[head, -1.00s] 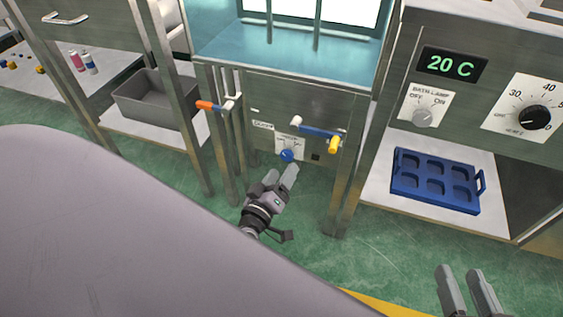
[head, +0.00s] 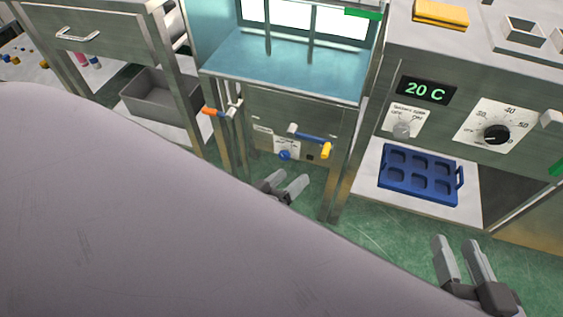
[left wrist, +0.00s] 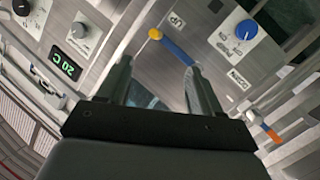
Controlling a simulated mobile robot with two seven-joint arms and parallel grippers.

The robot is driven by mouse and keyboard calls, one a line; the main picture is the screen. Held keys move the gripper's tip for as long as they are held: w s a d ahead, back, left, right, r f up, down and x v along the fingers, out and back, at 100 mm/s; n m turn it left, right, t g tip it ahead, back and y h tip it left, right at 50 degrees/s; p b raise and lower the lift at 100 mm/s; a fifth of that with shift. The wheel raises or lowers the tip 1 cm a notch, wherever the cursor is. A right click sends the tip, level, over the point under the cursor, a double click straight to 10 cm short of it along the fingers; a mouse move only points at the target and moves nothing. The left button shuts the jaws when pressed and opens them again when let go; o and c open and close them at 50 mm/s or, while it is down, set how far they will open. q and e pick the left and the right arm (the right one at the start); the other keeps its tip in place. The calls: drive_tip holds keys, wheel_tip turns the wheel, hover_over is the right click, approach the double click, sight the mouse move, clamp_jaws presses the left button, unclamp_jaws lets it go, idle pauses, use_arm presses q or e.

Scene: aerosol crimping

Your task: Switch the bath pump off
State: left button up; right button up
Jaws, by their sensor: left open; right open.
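A round blue knob (head: 285,155) on a white plate sits low on the metal panel under the glass-fronted bath (head: 285,75). It also shows at the upper right of the left wrist view (left wrist: 246,29). My right gripper (head: 455,242) is open and empty at the lower right.
A blue lever with a yellow end (head: 310,139) juts out just above the knob. An orange-tipped lever (head: 217,111) is to the left.

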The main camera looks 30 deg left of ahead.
use_arm(q)
drive_tip(key=s+d+r+m+g+h+p, duration=0.1)
drive_tip(key=s+r+m+g+p, duration=0.1)
drive_tip(key=s+r+p, duration=0.3)
drive_tip(key=shift+s+d+r+m+g+p, duration=0.4)
drive_tip(key=shift+r+m+p, duration=0.5)
drive_tip(key=shift+r+p, duration=0.95)
drive_tip(key=shift+f+p, duration=0.35)
